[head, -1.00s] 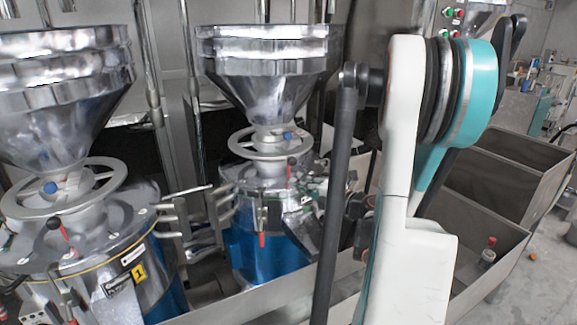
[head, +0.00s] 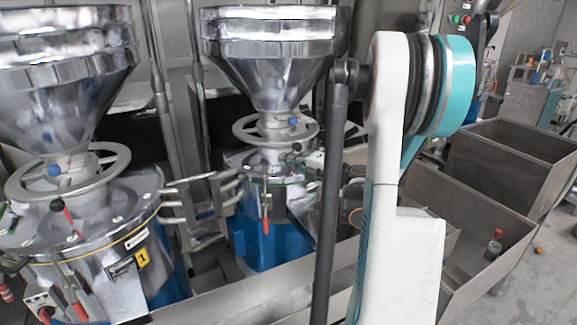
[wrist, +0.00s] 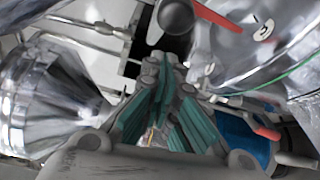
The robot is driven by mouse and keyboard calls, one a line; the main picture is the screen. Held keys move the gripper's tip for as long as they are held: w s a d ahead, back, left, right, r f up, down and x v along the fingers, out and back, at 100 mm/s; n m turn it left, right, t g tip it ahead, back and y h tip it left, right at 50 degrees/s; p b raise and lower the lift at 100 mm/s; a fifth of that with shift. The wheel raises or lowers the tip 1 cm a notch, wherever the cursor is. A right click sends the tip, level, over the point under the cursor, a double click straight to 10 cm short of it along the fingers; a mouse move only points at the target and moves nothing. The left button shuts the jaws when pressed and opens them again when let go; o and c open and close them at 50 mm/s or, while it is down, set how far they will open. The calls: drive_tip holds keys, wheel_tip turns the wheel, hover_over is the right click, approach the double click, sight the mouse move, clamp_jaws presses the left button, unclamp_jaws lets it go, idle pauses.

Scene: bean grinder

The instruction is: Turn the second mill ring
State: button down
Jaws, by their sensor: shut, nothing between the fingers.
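The second mill (head: 265,235) stands in the middle of the head view, with a steel hopper on top and a blue base. Its metal ring (head: 243,136) is a spoked handwheel around the neck below the hopper. My arm stands to the right of this mill and hides part of its right side. My gripper (wrist: 170,72) shows in the wrist view with its teal-padded fingers drawn together and nothing held. A dark round knob (wrist: 175,16) and a red lever (wrist: 216,16) lie just beyond the fingertips. I cannot make out the ring clearly in the wrist view.
The first mill (head: 88,240), labelled 1, stands at the left with its own ring (head: 115,165). Metal brackets (head: 190,205) stick out between the mills. Open steel bins (head: 515,150) stand at the right, one holding a small red-topped item (head: 493,246).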

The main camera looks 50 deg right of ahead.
drive_tip(key=shift+s+d+r, duration=0.1)
drive_tip(key=shift+s+d, duration=0.15)
drive_tip(key=shift+d, duration=0.55)
drive_tip(key=shift+s+d, duration=0.5)
drive_tip(key=shift+d, duration=0.4)
